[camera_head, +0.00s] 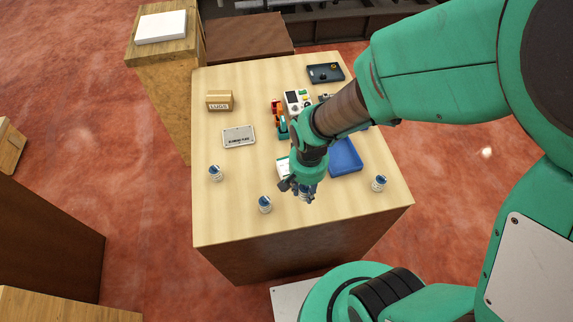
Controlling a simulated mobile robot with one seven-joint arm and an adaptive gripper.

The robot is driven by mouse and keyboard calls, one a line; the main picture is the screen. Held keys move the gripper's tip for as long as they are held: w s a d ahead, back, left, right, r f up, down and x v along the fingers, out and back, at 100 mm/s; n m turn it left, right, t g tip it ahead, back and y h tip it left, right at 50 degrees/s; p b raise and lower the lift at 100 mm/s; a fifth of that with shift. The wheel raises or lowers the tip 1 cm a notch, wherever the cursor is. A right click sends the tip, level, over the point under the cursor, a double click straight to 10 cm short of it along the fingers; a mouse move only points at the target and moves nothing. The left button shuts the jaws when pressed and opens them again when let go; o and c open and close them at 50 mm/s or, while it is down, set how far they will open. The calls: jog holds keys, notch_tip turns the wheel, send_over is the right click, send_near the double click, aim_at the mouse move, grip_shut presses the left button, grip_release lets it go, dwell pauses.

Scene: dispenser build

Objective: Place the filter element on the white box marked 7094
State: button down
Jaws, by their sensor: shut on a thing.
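My gripper (302,190) is over the front part of the wooden table, shut on a small blue-and-white piece (307,196). It looks like the filter element, but the fingers hide most of it. Similar small blue-and-white cylinders stand on the table at left (215,173), front middle (265,204) and right (379,183). A white item (283,166) shows partly behind my gripper; its shape and any marking are hidden. A flat white box (161,27) lies on the wooden cabinet at the upper left. I cannot read 7094 on either.
A blue tray (345,157) is right of my gripper. A grey labelled plate (239,137), a cardboard box marked LUGS (219,101), a white device with a screen (297,102) and a dark tray (325,73) are farther back. The table's front left is mostly clear.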

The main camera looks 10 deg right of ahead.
jog(key=shift+w, duration=0.1)
send_over(287, 165)
jog(key=shift+a+f+p, duration=0.1)
jog(key=shift+f+p, duration=0.3)
jog(key=shift+f, duration=0.35)
jog(key=shift+f, duration=0.1)
jog(key=shift+f, duration=1.65)
jog(key=shift+f, duration=0.2)
jog(key=c, duration=1.3)
grip_release()
jog(key=shift+r, duration=0.15)
